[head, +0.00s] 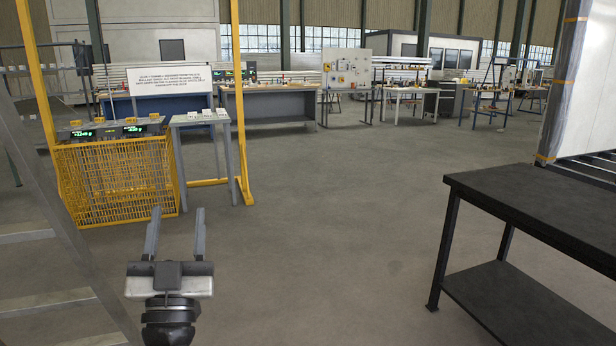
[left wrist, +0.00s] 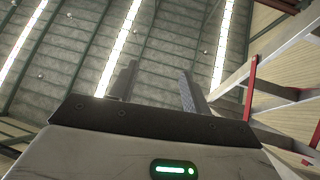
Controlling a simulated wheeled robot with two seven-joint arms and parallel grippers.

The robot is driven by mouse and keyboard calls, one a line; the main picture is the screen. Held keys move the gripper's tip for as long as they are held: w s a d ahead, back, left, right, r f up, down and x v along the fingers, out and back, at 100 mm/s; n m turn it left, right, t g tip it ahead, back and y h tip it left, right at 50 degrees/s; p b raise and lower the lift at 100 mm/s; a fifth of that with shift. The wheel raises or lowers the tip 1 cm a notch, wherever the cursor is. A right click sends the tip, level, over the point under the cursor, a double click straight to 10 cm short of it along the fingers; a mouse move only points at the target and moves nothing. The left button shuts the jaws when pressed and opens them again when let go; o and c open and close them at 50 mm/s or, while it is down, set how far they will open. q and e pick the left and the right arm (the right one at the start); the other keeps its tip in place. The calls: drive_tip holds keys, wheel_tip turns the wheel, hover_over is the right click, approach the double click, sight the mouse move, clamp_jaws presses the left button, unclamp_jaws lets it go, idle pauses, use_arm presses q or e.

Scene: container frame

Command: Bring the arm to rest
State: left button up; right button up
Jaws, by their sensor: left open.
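My left gripper (head: 176,222) stands upright in the lower left of the head view, with its two grey fingers pointing up and set apart. It is open and nothing is between its fingers. In the left wrist view the same gripper (left wrist: 158,85) shows its two dark fingers spread against the ceiling. My right gripper is in neither view.
A black two-level table (head: 540,205) stands at the right. A yellow wire basket (head: 118,185) inside a yellow frame (head: 240,110) is beyond the gripper at left. Grey metal steps (head: 40,235) are at the left edge. The middle floor (head: 330,210) is clear; workbenches (head: 268,103) line the back.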

use_arm(q)
drive_tip(key=s+d+f+m+g+h, duration=0.1)
drive_tip(key=s+d+f+g+h, duration=0.15)
drive_tip(key=f, duration=0.45)
drive_tip(key=s+d+f+m+g+h, duration=0.1)
drive_tip(key=s+f+g+h, duration=0.15)
drive_tip(key=f, duration=0.45)
drive_tip(key=s+d+f+m+g+h, duration=0.1)
drive_tip(key=s+f+g+h, duration=0.2)
drive_tip(key=f, duration=0.4)
drive_tip(key=s+d+f+n+g+y, duration=0.1)
drive_tip(key=s+f+g, duration=0.6)
drive_tip(key=s+f, duration=0.5)
drive_tip(key=shift+s+d+f+n+g+p, duration=0.2)
drive_tip(key=shift+s+f+n+g+p, duration=0.15)
drive_tip(key=shift+s, duration=0.2)
